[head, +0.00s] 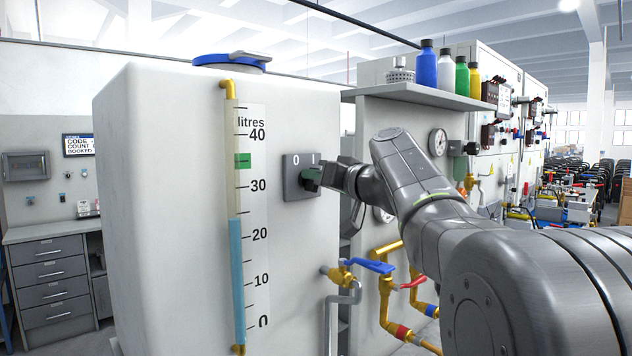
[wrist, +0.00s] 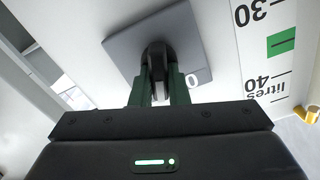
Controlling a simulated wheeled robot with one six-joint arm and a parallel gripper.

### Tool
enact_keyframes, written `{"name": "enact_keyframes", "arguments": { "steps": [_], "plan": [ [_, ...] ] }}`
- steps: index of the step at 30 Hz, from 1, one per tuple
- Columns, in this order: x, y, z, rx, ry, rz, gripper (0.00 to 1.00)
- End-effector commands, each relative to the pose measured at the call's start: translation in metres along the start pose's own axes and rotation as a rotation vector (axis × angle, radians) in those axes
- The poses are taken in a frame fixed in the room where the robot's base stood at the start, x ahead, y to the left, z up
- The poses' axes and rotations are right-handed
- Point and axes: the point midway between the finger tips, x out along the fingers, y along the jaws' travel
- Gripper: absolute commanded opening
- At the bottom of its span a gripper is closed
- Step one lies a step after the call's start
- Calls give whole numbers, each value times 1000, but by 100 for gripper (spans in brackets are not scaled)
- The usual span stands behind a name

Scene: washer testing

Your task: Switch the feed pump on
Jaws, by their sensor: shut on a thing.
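The feed pump switch is a dark grey square plate (head: 292,188) on the white tank's front, marked 0 at left and I at right. My gripper (head: 313,179) reaches it from the right. In the wrist view the plate (wrist: 120,48) appears turned around, with a black knob (wrist: 157,58) at its middle. The green fingers of my gripper (wrist: 158,84) are shut on the knob, one on each side. The 0 shows beside the fingers. The I is hidden in the wrist view. Which mark the knob points to, I cannot tell.
The tank (head: 160,200) has a sight tube (head: 236,270), its blue liquid slightly above 20 litres; a green band (head: 243,160) sits near 35. Below right are a blue valve lever (head: 370,266), a red one (head: 413,283) and brass pipes. A shelf (head: 430,97) with bottles is above my arm.

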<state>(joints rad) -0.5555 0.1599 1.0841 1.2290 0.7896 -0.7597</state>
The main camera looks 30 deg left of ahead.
Motion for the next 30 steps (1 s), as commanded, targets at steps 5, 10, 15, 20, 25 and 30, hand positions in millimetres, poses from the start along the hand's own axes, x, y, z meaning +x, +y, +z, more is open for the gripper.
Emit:
{"name": "enact_keyframes", "arguments": {
  "steps": [5,10,15,20,25,30],
  "plan": [
    [0,2,1,100,-3,0,0],
    [0,2,1,161,-3,0,0],
    [0,2,1,190,-3,0,0],
    [0,2,1,199,-3,0,0],
    [0,2,2,199,-3,0,0],
    [0,2,2,198,-3,0,28]
  ]
}}
